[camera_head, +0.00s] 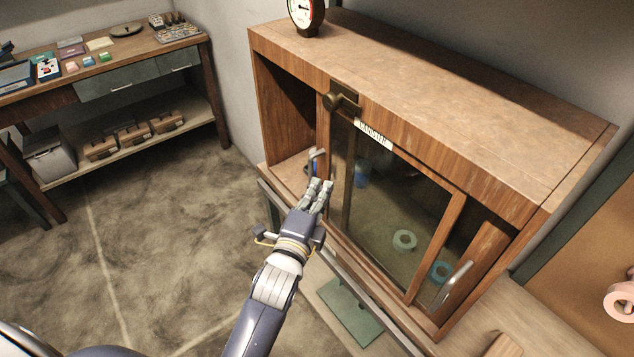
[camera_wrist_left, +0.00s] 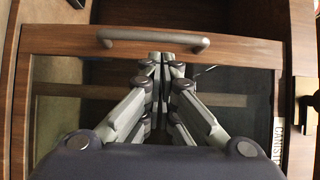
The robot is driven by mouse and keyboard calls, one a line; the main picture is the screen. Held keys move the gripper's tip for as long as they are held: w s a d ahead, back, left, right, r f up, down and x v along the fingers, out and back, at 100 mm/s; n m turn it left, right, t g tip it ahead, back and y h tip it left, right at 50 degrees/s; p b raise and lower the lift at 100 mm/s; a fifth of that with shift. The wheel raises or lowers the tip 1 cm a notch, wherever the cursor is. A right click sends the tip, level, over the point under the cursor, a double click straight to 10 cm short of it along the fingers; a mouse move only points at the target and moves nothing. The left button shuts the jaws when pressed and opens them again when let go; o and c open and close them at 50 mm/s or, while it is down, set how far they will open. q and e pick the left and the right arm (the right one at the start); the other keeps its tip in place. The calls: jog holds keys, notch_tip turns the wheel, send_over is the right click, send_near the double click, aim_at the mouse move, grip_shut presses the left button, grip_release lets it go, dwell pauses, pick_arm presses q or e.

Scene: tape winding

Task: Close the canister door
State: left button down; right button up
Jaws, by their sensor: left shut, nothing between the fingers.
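The wooden canister cabinet (camera_head: 500,105) has glass doors and a "CANISTER" label (camera_head: 373,134). Its left end is open, showing a bare compartment (camera_head: 290,115). The glass canister door (camera_head: 385,200) stands to the right of that gap. Its grey bar handle shows at its left edge (camera_head: 313,160) and in the left wrist view (camera_wrist_left: 152,40). My left gripper (camera_head: 320,186) is shut and empty, its fingertips close to the handle; I cannot tell whether they touch it. It also shows in the left wrist view (camera_wrist_left: 160,62). My right gripper is not in view.
Tape rolls (camera_head: 404,240) show behind the glass. A second handle (camera_head: 457,285) is at the cabinet's right end. A brass latch or knob (camera_head: 340,100) juts from the front. A gauge (camera_head: 306,14) stands on top. A workbench (camera_head: 100,75) is at the left; the floor between is clear.

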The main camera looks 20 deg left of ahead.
pick_arm(q)
jog(key=shift+w+a, duration=0.3)
jog(key=shift+a, duration=0.05)
jog(key=w+a+b, duration=0.1)
jog(key=w+a, duration=0.6)
jog(key=a, duration=0.3)
jog(key=w+a, duration=0.7)
jog(key=a, duration=0.3)
jog(key=shift+w+a+b, duration=0.3)
jog(key=shift+w+b, duration=0.05)
jog(key=shift+w, duration=0.05)
jog(key=shift+s, duration=0.1)
